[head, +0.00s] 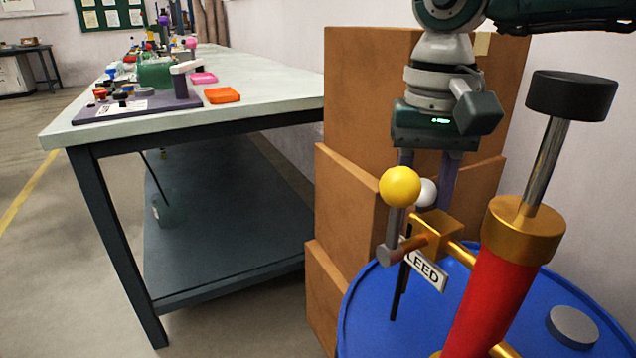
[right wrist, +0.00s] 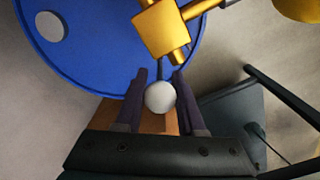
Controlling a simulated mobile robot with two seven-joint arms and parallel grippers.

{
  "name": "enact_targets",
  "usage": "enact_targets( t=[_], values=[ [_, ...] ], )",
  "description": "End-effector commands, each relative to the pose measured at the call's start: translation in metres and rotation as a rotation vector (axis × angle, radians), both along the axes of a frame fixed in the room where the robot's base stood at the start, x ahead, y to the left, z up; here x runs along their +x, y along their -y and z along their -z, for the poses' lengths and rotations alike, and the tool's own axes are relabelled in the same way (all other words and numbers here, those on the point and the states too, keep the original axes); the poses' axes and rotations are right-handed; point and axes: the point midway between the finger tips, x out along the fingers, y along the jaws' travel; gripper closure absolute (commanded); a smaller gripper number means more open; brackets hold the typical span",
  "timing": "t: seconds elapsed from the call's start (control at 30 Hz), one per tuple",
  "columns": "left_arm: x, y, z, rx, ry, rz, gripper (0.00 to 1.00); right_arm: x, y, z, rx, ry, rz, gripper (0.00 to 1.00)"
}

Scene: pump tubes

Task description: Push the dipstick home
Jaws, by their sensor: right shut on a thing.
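The dipstick's white ball knob (head: 427,192) shows behind the yellow ball lever in the head view. In the right wrist view the white knob (right wrist: 160,97) sits between my fingers, with a short dark rod running from it towards the brass block (right wrist: 161,32). My right gripper (head: 428,186) comes down from above and is shut on the knob, just above the brass block (head: 437,234). A thin black rod (head: 400,285) shows below the block against the blue drum; I cannot tell if it is the dipstick's lower part. My left gripper is out of view.
The yellow ball (head: 400,187) on its lever stands close by my right fingers, above a label reading LEED. The red pump (head: 490,305) with a black-topped plunger (head: 571,95) rises from the blue drum (head: 362,312). Cardboard boxes (head: 365,85) stand behind; a workbench (head: 270,88) is left.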

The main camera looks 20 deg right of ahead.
Motion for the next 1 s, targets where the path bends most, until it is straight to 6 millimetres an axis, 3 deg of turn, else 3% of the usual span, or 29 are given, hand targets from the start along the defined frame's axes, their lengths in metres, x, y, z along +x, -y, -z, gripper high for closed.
enact_targets(
  t=[0.2,0.3,0.6,0.63,0.87,1.0],
  values=[
    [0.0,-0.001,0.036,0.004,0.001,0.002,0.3,0.0,0.0,0.051,0.0,-0.001,0.0,1.0],
    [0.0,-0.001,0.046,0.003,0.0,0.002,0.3,0.0,0.0,0.065,-0.001,0.0,-0.001,1.0],
    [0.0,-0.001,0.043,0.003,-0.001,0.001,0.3,0.0,0.0,0.064,0.0,0.0,-0.002,1.0],
    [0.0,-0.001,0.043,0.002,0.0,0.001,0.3,0.0,0.0,0.064,0.0,0.0,-0.002,0.61],
    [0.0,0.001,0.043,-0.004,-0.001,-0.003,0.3,0.0,0.0,0.064,0.0,0.0,-0.002,0.35],
    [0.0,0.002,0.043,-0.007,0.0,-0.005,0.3,0.0,0.0,0.064,0.0,0.0,-0.001,0.35]
  ],
)
